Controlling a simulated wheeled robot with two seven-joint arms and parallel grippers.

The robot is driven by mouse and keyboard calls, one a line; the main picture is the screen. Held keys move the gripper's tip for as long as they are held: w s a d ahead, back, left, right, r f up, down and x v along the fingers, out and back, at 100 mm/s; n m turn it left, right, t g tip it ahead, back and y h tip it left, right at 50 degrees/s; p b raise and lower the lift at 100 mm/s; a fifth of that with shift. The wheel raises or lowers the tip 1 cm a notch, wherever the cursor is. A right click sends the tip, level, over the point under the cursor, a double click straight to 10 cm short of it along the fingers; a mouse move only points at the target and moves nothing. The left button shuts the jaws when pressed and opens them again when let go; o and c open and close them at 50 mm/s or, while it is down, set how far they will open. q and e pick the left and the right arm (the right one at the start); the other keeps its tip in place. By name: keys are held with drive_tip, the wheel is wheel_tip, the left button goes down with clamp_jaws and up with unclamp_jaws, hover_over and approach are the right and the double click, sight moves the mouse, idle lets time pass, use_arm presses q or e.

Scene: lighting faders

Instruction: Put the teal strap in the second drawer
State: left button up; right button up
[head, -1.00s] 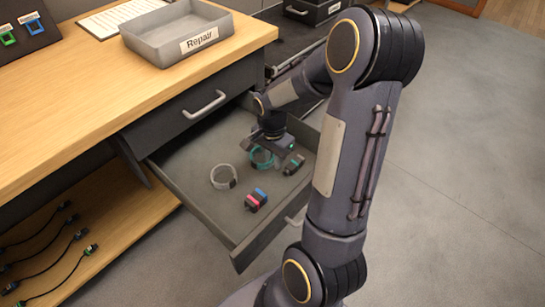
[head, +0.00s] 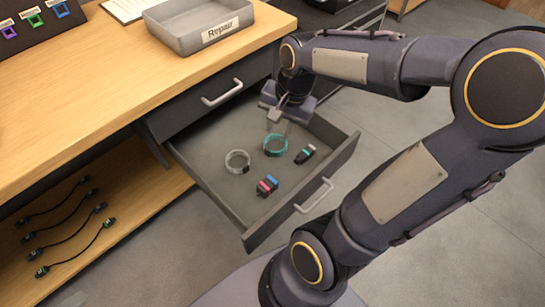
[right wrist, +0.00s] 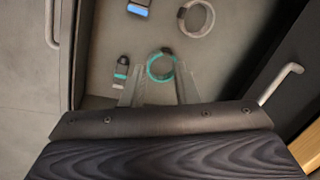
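The teal strap (head: 275,145) lies as a round loop on the floor of the open lower drawer (head: 210,150), below a shut upper drawer (head: 205,112). My right gripper (head: 278,119) is above and behind the loop, empty and apart from it. In the right wrist view the teal strap (right wrist: 152,72) shows just beyond the two spread fingers (right wrist: 160,82), with its far edge by a dark clasp. My left gripper is not in view.
A clear-grey loop (head: 237,162), a pink-and-blue banded item (head: 267,186) and a dark item with a teal part (head: 305,154) share the drawer. The Repair tray (head: 198,25) stands on the wooden worktop (head: 100,85). Cables (head: 75,245) lie on the lower shelf.

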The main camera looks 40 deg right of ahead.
drive_tip(key=s+a+r+n+t+y, duration=0.2)
drive_tip(key=s+a+n+t, duration=0.1)
drive_tip(key=s+a+n, duration=0.6)
drive_tip(key=shift+s+a+r+n+t, duration=0.35)
drive_tip(key=shift+a+n, duration=0.35)
drive_tip(key=shift+a, duration=0.4)
